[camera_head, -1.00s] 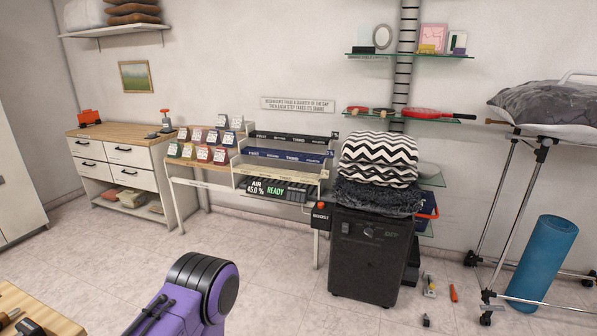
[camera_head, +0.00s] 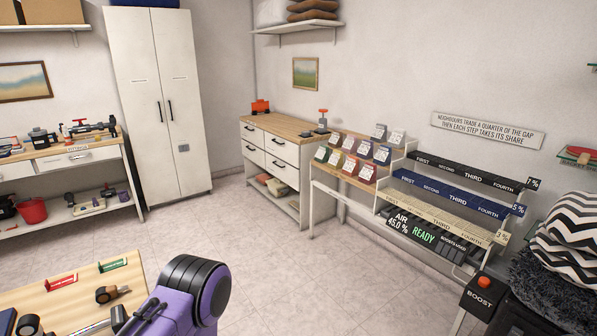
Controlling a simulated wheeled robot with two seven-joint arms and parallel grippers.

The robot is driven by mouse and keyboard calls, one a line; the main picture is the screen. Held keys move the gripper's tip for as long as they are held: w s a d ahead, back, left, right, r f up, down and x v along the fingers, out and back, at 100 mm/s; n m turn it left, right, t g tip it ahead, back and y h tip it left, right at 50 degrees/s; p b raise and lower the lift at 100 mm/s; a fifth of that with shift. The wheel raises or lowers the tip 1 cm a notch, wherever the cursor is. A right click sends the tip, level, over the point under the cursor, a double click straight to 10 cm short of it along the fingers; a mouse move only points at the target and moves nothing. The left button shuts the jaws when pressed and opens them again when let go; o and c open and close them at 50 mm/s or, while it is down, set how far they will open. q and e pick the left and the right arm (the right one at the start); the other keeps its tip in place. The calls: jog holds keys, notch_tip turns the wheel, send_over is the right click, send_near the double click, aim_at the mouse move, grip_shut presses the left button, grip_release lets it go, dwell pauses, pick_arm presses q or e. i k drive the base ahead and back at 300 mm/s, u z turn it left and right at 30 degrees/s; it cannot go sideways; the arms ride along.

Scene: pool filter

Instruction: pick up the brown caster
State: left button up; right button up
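On the wooden table (camera_head: 75,279) at the lower left lies a small brown-and-black item (camera_head: 112,294), too small to identify. A dark item with an orange-brown part (camera_head: 28,325) sits at the table's bottom left edge, partly cut off by the frame. A purple arm link of mine with a black ring fills the bottom centre, just right of this table. Neither gripper shows.
A workbench (camera_head: 75,158), a white cabinet (camera_head: 157,110), a drawer unit (camera_head: 270,160) and a tiered display rack (camera_head: 450,195) line the walls. The tiled floor (camera_head: 270,265) between is open.

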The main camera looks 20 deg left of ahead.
aim_at(103, 294)
jog(key=u, duration=0.95)
jog(key=i, duration=0.95)
jog(key=u, duration=0.75)
